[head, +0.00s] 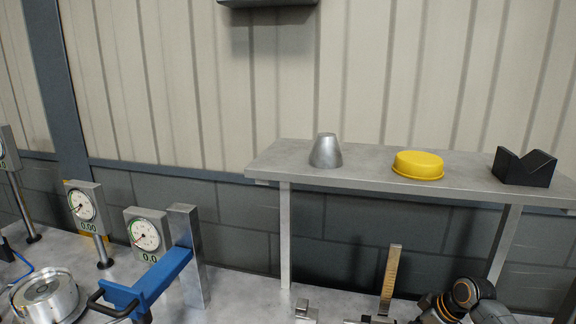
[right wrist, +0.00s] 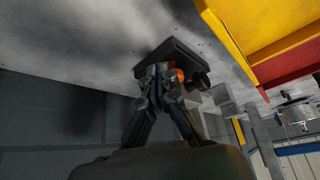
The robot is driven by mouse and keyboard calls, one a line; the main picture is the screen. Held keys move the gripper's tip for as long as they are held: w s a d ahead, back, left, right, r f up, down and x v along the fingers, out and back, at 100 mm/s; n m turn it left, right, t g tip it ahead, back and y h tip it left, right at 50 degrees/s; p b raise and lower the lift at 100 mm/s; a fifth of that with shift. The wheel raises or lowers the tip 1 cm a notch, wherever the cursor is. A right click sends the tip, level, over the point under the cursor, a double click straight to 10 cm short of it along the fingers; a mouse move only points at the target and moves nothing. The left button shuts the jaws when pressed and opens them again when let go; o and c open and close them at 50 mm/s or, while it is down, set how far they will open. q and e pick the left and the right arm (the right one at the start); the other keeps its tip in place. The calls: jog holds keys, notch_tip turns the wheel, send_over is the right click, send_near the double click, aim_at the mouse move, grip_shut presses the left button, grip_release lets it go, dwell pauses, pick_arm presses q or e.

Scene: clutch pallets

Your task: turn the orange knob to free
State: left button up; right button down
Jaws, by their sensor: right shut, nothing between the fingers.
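In the right wrist view, a small orange knob (right wrist: 180,75) shows partly behind my right gripper's fingertips. It sits by a dark block (right wrist: 176,48) with a dark round part (right wrist: 199,80) beside it. My right gripper (right wrist: 160,72) is shut and empty, its fingertips in front of the block and close to the knob. I cannot tell whether they touch the knob, and its setting cannot be read. The knob is not seen in the head view, where only part of my right arm shows at the lower right. My left gripper is not in view.
In the head view, a raised shelf (head: 369,164) holds a metal cone (head: 326,151), a yellow dish (head: 418,166) and a black V-block (head: 524,168). Dial gauges (head: 147,234) and a blue bracket (head: 165,272) stand at left. A yellow and red structure (right wrist: 270,40) is at right in the wrist view.

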jog(key=shift+d+r+p, duration=0.1)
jog(key=shift+d+p, duration=0.05)
jog(key=shift+p, duration=0.15)
notch_tip(320, 180, up, 6)
jog(key=p, duration=0.5)
jog(key=shift+s+d, duration=0.1)
dwell(0.3)
